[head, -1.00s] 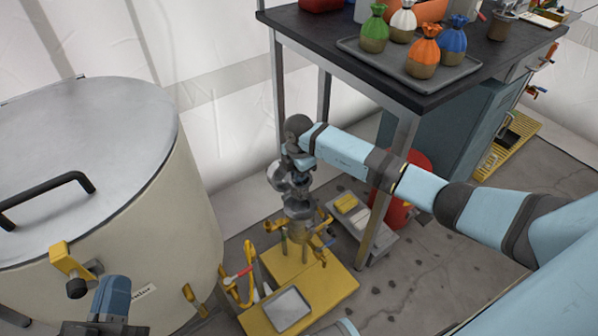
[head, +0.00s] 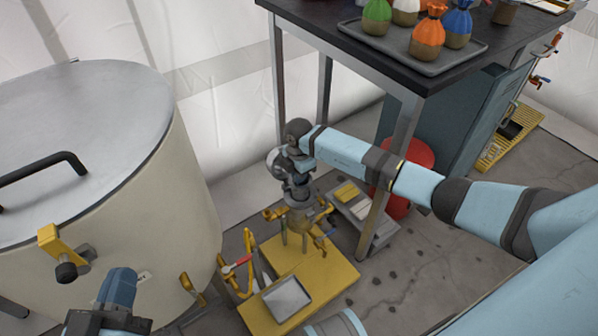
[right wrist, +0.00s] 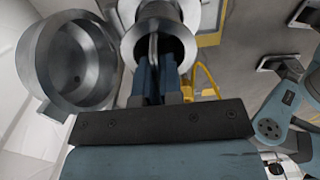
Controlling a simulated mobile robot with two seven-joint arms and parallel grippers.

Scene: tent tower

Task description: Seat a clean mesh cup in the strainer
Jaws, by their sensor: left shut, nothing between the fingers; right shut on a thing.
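The metal strainer (head: 299,216) stands upright on a yellow stand. Its round cap or lid (right wrist: 78,62) hangs open beside the body in the right wrist view. My right gripper (head: 300,180) points down just above the strainer's mouth. In the right wrist view my right gripper's blue fingers (right wrist: 157,80) are shut on the wire handle of the mesh cup (right wrist: 153,45). The cup is largely hidden, so I cannot tell how deep it sits in the strainer. My left gripper (head: 118,285) is shut and empty, low beside the big vat.
A large lidded vat (head: 150,190) fills the left. A dark table (head: 400,75) with a tray (head: 440,64) of several tied bags stands at the back right. A metal tray (head: 287,298) lies on the yellow base (head: 330,275). A red cylinder (head: 412,165) stands behind a table leg.

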